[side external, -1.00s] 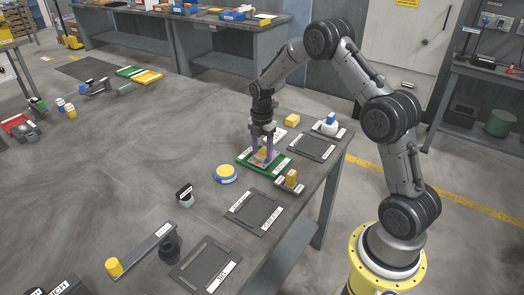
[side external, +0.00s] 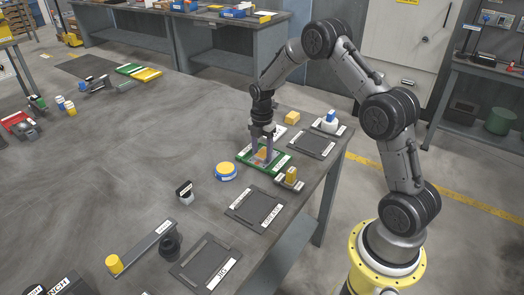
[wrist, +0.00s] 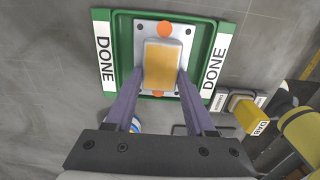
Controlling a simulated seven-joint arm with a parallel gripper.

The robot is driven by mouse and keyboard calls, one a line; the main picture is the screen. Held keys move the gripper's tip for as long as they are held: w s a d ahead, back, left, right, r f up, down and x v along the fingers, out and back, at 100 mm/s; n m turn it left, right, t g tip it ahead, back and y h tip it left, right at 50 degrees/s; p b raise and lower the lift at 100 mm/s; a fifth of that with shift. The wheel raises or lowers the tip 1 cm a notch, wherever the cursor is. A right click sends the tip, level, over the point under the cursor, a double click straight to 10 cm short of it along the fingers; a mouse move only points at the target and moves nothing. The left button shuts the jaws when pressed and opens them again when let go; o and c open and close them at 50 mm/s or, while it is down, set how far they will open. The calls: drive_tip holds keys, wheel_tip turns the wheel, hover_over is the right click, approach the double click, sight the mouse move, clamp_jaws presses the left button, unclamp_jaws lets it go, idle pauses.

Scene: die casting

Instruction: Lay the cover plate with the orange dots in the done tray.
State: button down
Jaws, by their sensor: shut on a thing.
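The cover plate (wrist: 182,31) is light grey with an orange dot near its far edge and another near its near edge. A tan block stands up from its middle. The green done tray (wrist: 121,52), with white DONE labels on two sides, lies under the plate; it also shows in the side view (side external: 243,154). My gripper (wrist: 162,75) is shut on the plate's tan block, one finger on each side. In the side view my gripper (side external: 262,157) points down over the tray. The plate lies within the tray's outline; I cannot tell whether it touches the floor.
A round yellow-topped tin (side external: 226,171) stands left of the tray. A small yellow-topped part (side external: 291,176) is close on its right. Dark flat trays (side external: 257,209) lie in front and behind at right (side external: 313,143). A yellow block (side external: 292,118) stands behind.

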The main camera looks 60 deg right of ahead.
drive_tip(key=shift+c, duration=0.8)
unclamp_jaws()
drive_tip(key=shift+o, duration=0.8)
drive_tip(key=shift+f, duration=0.1)
drive_tip(key=shift+r, duration=4.1)
